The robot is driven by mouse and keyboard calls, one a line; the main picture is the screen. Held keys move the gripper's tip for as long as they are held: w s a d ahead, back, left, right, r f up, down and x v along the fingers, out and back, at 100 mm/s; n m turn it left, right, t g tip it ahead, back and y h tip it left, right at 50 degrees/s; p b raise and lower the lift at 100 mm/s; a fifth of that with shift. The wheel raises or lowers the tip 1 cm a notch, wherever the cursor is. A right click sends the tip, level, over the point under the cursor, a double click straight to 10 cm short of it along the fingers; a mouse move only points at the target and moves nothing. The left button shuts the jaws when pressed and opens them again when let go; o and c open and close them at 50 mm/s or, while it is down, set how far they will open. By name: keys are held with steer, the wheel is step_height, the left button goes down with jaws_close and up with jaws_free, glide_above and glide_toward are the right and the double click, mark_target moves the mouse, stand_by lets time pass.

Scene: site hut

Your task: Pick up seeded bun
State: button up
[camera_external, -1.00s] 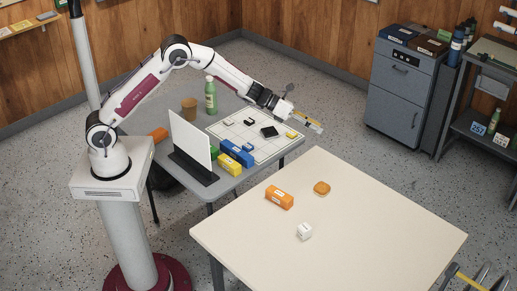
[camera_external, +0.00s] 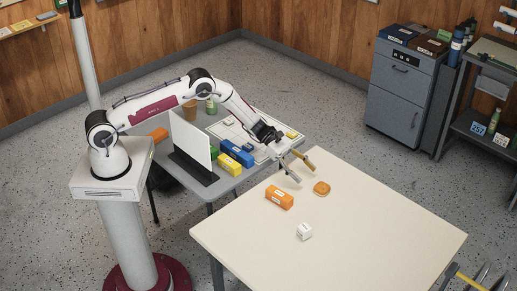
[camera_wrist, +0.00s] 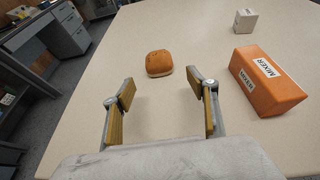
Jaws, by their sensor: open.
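The seeded bun (camera_external: 321,188) is a small round orange-brown bun lying on the cream table (camera_external: 350,240), near its far edge. In the wrist view the bun (camera_wrist: 159,63) is ahead of the fingers, roughly midway between them and slightly left. My gripper (camera_external: 305,169) is open and empty, just above and to the left of the bun, apart from it. Its two fingers with yellowish pads (camera_wrist: 160,110) are spread wide in the wrist view. Nothing hides the bun.
An orange box labelled MIXER (camera_wrist: 267,82) lies right of the bun in the wrist view; it also shows in the external view (camera_external: 279,197). A small white block (camera_external: 304,231) stands nearer the front. A grey table (camera_external: 228,187) with coloured boxes (camera_external: 237,153) adjoins. The cream table's right side is clear.

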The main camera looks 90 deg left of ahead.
mark_target(322, 188)
steer(key=shift+d+f, duration=0.1)
stand_by(0.3)
steer(key=shift+x, duration=1.2)
steer(key=shift+w, duration=0.1)
steer(key=shift+x, duration=2.55)
steer(key=shift+w, duration=0.1)
steer(key=c, duration=1.2)
